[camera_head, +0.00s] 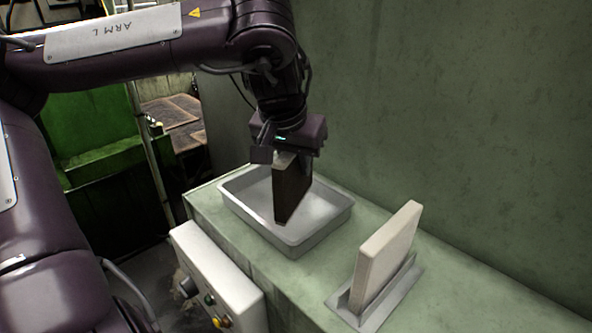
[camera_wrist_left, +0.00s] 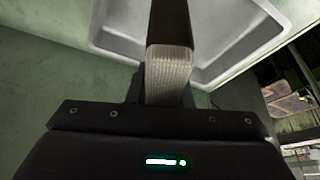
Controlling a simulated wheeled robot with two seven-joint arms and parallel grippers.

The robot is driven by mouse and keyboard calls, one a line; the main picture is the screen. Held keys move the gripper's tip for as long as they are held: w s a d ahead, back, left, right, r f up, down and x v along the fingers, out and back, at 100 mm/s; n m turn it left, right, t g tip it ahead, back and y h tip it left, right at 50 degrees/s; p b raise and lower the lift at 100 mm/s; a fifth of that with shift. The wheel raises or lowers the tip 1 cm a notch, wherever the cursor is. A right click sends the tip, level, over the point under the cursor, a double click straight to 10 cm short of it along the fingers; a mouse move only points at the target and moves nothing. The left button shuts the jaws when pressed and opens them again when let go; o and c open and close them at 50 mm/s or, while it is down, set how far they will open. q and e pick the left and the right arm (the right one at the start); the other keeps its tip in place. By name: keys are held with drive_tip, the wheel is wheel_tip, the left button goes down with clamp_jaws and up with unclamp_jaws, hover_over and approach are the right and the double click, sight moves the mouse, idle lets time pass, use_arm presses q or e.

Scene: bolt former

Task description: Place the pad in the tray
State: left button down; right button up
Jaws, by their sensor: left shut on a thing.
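My left gripper (camera_head: 286,153) points down over the grey tray (camera_head: 325,226) and is shut on a dark, flat pad (camera_head: 292,190) by its top edge. The pad hangs upright, over the inside of the tray. I cannot tell whether its lower edge touches the tray floor. A second, pale pad (camera_head: 385,258) stands upright in a grey holder (camera_head: 392,300) at the lower right. My right gripper is not in view.
The tray and the holder rest on a green ledge (camera_head: 345,262) against a green wall (camera_head: 440,110). A white control box (camera_head: 215,280) with buttons and a knob is fixed in front of the ledge. The ledge between tray and holder is clear.

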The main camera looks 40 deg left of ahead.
sight(296, 175)
use_arm(q)
wheel_tip(296, 175, down, 3)
drive_tip(key=shift+a+r, duration=0.1)
drive_tip(key=shift+r, duration=0.05)
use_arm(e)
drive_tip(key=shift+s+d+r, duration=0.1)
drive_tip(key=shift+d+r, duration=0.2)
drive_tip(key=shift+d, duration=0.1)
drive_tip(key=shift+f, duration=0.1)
use_arm(q)
drive_tip(key=c, duration=1.3)
unclamp_jaws()
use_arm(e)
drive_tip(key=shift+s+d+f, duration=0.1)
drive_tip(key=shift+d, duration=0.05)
